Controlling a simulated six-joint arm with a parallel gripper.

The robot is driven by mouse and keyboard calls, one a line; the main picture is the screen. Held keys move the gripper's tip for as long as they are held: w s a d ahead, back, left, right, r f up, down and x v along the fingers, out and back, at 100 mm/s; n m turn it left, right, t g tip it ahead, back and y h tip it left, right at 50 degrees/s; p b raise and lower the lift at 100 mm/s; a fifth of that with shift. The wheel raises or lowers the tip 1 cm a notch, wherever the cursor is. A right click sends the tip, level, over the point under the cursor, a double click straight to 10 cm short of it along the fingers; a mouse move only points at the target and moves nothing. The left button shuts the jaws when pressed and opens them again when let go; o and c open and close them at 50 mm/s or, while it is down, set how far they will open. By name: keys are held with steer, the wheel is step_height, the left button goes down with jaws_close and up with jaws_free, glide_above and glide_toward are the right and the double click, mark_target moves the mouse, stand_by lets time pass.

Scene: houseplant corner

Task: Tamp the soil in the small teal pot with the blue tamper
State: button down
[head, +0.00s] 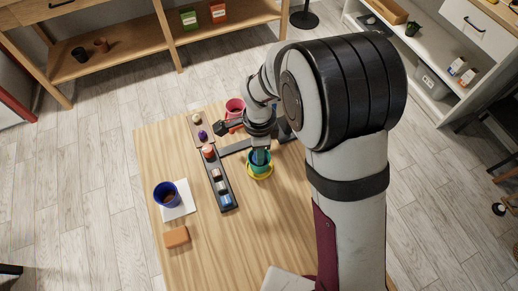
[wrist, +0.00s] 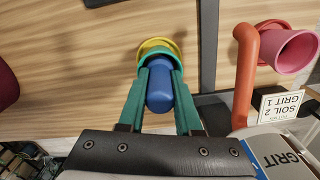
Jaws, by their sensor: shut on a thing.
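The small teal pot (head: 259,168) stands on a yellow saucer (head: 269,175) near the middle of the table, under my gripper (head: 261,150). In the wrist view the teal pot (wrist: 160,51) and the yellow saucer (wrist: 146,44) show just beyond the fingertips. My gripper (wrist: 160,75) is shut on the blue tamper (wrist: 160,93), which lies between its two green fingers and points at the pot. The tamper's far end is at the pot's mouth. The soil is hidden, and I cannot tell whether the tamper touches it. The tamper is not clear in the head view.
A pink pot (head: 235,106) stands behind my gripper. A dark tray (head: 227,201) with several small items lies to the left. A blue pot (head: 167,194) and an orange block (head: 176,237) are further left. A sign (wrist: 281,104) and a grit container (wrist: 284,155) show in the wrist view.

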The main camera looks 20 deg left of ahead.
steer(key=shift+r, duration=3.7)
